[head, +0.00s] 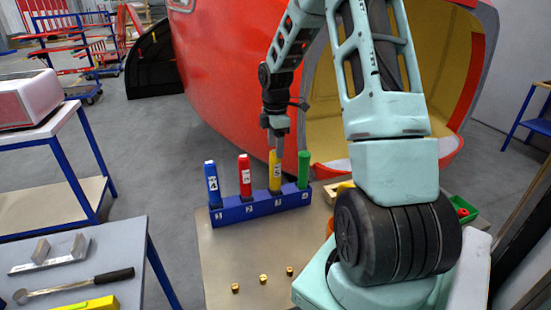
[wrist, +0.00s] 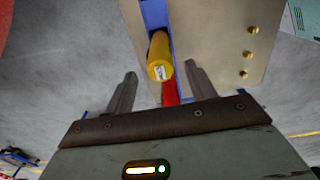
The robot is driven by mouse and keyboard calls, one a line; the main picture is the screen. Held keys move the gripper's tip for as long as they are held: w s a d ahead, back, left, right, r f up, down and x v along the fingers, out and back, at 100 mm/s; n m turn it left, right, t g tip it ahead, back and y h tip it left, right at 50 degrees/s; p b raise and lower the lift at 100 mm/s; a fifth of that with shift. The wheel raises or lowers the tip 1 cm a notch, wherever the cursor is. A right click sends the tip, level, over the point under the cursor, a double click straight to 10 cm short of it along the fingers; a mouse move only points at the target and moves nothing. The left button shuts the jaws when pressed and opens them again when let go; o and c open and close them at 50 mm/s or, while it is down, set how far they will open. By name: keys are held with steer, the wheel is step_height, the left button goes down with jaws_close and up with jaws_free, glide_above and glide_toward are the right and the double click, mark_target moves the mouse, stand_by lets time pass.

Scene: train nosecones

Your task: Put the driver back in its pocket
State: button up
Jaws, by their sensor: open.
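A blue rack (head: 232,212) with numbered pockets stands on the bench; its edge shows in the wrist view (wrist: 154,14). The yellow driver (head: 275,177) stands upright at the pocket marked 3; its depth in the pocket is hidden. Blue (head: 212,187), red (head: 244,178) and green (head: 304,168) drivers stand at the other pockets. My gripper (head: 279,137) is open, pointing down just above the yellow driver's top. In the wrist view, the yellow driver's labelled end (wrist: 160,72) lies between the spread fingers, with gaps visible on both sides. The red driver (wrist: 170,94) is partly hidden behind the gripper.
Several small brass pieces (head: 263,278) lie on the bench (head: 222,262) in front of the rack. A large red nosecone (head: 222,70) curves close behind it. A green bin (head: 464,212) is at the right.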

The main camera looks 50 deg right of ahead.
step_height(320, 180, up, 6)
steer(key=shift+r+b, duration=0.2)
steer(key=shift+b, duration=0.25)
steer(key=shift+a+r, duration=0.1)
steer(key=shift+r, duration=0.1)
steer(key=s+a+m, duration=0.1)
steer(key=a, duration=2.4)
steer(key=s+a+f+m, duration=0.1)
steer(key=s+a+m, duration=0.1)
steer(key=s+a, duration=1.7)
steer(key=s, duration=0.3)
steer(key=shift+f+m+y, duration=0.2)
steer(key=shift+m+y, duration=0.1)
steer(key=shift+m, duration=0.1)
step_height(320, 180, down, 4)
steer(key=b, duration=0.4)
